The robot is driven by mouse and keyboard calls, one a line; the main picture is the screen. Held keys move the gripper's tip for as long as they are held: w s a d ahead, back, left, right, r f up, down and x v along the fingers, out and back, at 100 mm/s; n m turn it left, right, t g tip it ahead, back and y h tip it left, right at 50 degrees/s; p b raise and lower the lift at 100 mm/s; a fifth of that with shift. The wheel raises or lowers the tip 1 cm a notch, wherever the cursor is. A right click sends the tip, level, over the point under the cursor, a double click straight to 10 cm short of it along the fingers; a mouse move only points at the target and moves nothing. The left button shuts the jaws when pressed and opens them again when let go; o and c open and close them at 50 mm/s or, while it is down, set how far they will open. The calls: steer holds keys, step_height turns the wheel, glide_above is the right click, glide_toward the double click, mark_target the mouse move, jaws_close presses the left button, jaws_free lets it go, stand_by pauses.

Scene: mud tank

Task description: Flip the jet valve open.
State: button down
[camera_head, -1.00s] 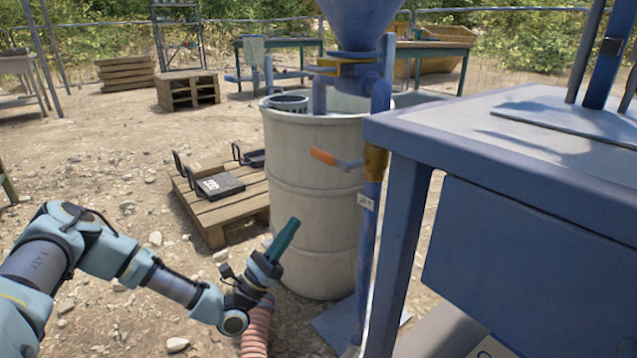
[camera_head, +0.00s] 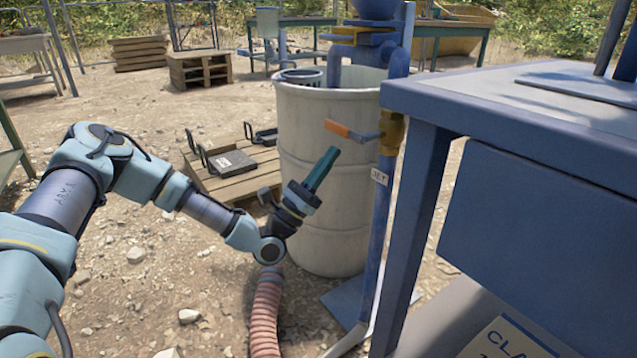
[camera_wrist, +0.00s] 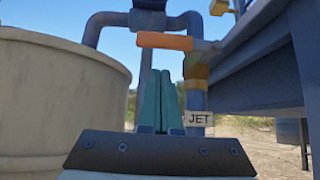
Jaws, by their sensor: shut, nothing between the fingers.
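The jet valve's orange lever handle (camera_head: 337,129) sticks out level to the left from a brass valve body (camera_head: 392,133) on a blue upright pipe (camera_head: 378,215). In the wrist view the orange handle (camera_wrist: 164,41) lies level above my fingertips, and a white JET label (camera_wrist: 199,118) is on the pipe below the brass body. My gripper (camera_head: 331,154) has green fingers, shut and empty, pointing up just below the handle. In the wrist view my fingers (camera_wrist: 160,78) show below the handle with a gap between.
A pale drum (camera_head: 325,220) stands close behind my gripper. A blue metal table (camera_head: 480,107) stands to the right of the pipe. A wooden pallet (camera_head: 240,180) with black trays and a pink corrugated hose (camera_head: 266,310) are on the ground.

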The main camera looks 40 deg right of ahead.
steer(key=shift+r, duration=1.3)
steer(key=shift+w+r+m+g+p, duration=0.1)
steer(key=shift+r+m+g+p, duration=0.1)
steer(key=shift+m+g, duration=0.3)
steer(key=shift+w+r+m+g+p, duration=0.1)
steer(key=shift+m+g+p, duration=0.05)
steer(key=shift+m+g, duration=0.55)
steer(key=r+m+g+y+p, duration=0.1)
steer(key=m+g, duration=0.1)
steer(key=r+m+g+p, duration=0.1)
steer(key=m+g, duration=0.1)
steer(key=r+m+g+y+p, duration=0.1)
steer(key=m+g+p, duration=0.1)
steer(key=shift+w+m+y, duration=0.3)
steer(key=shift+w+m, duration=0.05)
steer(key=shift+m, duration=0.05)
step_height(320, 180, up, 8)
steer(key=m+g+y+p, duration=0.4)
steer(key=m+y+p, duration=0.75)
steer(key=m, duration=0.55)
glide_above(332, 125)
steer(key=s+a, duration=0.1)
steer(key=s, duration=0.2)
steer(key=shift+s+a+r+m+t+y+p, duration=0.1)
steer(key=shift+s+a+m+t+y+p, duration=0.1)
steer(key=shift+s+m+t+y+p, duration=0.35)
steer(key=shift+s+g, duration=0.2)
steer(key=shift+g, duration=0.05)
